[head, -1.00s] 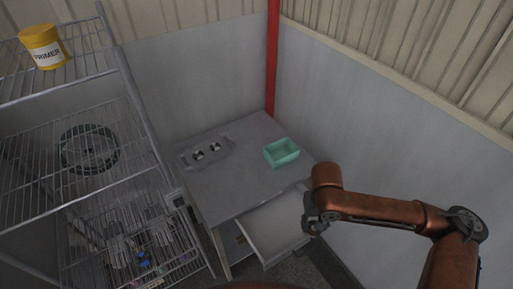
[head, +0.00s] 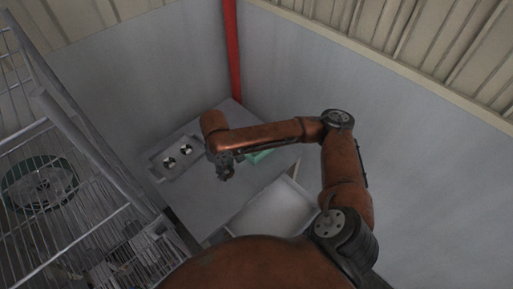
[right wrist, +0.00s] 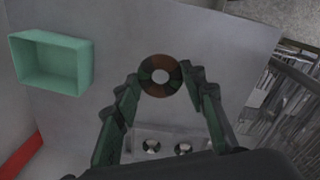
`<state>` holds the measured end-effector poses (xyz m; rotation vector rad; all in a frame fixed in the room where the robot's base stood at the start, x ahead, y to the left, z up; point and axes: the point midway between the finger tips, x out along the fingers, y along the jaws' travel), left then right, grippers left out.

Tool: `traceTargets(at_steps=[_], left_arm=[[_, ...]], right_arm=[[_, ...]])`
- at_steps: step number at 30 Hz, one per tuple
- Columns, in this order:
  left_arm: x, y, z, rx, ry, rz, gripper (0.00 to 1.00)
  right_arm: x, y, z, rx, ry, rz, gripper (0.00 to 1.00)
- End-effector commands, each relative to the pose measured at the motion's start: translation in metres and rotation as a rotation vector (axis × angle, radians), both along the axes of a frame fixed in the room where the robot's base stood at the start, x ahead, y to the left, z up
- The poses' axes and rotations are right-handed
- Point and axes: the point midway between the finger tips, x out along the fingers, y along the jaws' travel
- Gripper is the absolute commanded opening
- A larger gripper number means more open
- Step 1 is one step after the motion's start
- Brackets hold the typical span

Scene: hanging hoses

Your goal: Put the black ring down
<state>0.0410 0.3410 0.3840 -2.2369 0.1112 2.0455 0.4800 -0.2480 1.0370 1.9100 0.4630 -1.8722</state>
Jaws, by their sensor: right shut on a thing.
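The black ring (right wrist: 147,86) shows in the right wrist view as a flat dark disc with reddish-brown patches and a round hole. It sits between the fingertips of my right gripper (right wrist: 162,78), which is shut on it. In the head view my right gripper (head: 224,170) is over the grey table (head: 202,193), to the right of a shallow grey tray (head: 158,165). The ring is too small to make out clearly there. The tray holds two round black-and-white pieces, also in the right wrist view. My left gripper is not in view.
A green open box (right wrist: 52,62) stands on the table; my arm partly covers it in the head view (head: 260,156). An open white drawer (head: 270,217) juts out at the table's front. A wire shelf (head: 75,215) stands at the left. Walls close the back and right.

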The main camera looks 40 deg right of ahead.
Motion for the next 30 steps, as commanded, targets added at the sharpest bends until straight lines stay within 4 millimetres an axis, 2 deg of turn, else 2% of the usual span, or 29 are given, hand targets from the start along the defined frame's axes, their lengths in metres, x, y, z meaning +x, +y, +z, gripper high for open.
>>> traceTargets(at_steps=[6, 15, 24, 30], left_arm=[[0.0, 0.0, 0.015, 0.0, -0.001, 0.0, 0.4], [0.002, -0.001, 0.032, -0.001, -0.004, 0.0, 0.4], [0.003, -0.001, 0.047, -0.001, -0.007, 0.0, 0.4], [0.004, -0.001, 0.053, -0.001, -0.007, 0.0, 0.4]], right_arm=[[0.032, -0.04, -0.004, -0.001, 0.003, 0.357, 0.19], [0.063, -0.107, -0.015, -0.001, 0.003, 0.845, 0.19], [0.081, -0.182, -0.027, -0.002, 0.002, 1.307, 0.19], [0.083, -0.216, -0.032, -0.002, 0.001, 1.516, 0.19]])
